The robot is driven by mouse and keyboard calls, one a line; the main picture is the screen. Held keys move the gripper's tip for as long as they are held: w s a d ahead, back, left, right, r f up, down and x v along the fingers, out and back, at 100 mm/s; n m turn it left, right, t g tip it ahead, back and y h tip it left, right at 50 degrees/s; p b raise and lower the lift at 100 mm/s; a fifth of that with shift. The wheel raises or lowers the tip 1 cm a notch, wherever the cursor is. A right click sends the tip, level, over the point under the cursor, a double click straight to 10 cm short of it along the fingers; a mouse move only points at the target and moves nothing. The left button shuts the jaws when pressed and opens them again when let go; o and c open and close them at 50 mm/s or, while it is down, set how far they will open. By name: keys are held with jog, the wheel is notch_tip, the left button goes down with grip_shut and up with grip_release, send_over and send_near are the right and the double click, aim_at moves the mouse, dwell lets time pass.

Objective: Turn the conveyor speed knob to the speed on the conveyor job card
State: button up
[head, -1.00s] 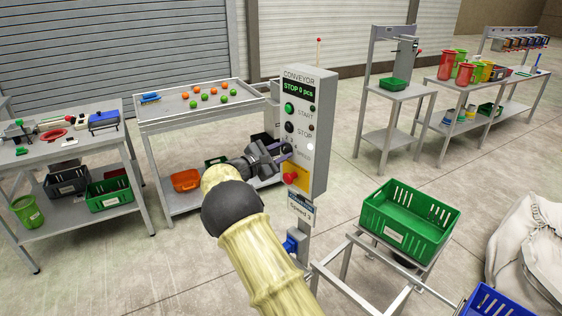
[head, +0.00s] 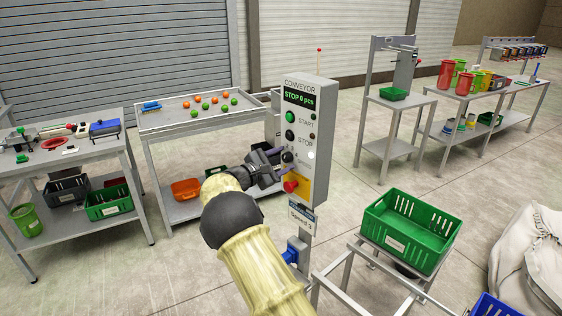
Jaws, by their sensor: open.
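The grey conveyor control box (head: 318,140) stands upright on a post, its display reading "STOP 0 pcs". The black speed knob (head: 288,157) shows on its front, below the green start and black stop buttons. Its pointer direction is too small to read. The job card (head: 301,217) hangs under the box; its text begins "Speed", with the figure hard to read. My gripper (head: 283,173) is open, just below and left of the knob, close to the panel face. I cannot tell whether a fingertip touches the box.
A red emergency button (head: 290,187) on a yellow plate sits just below my gripper. A green crate (head: 408,232) stands on a frame to the right. A table with orange and green balls (head: 205,100) is behind my arm. Open floor lies between the stations.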

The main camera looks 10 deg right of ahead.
jog(key=b+v, duration=0.3)
jog(key=v, duration=1.4)
jog(key=shift+a, duration=0.2)
jog(key=shift+s, duration=0.15)
jog(key=s+d+f+m+g+y+p, duration=0.2)
jog(key=s+d+f+m+g+y, duration=0.35)
jog(key=d, duration=0.85)
jog(key=s+f+m+y+p, duration=0.1)
jog(key=s+m+y, duration=0.4)
jog(key=s, duration=0.8)
jog(key=s+f+m+g+y+p, duration=0.1)
jog(key=s+m+y, duration=0.4)
jog(key=s, duration=0.8)
jog(key=shift+s+d+f+p, duration=0.2)
jog(key=shift+d+f+p, duration=0.35)
jog(key=shift+f, duration=0.3)
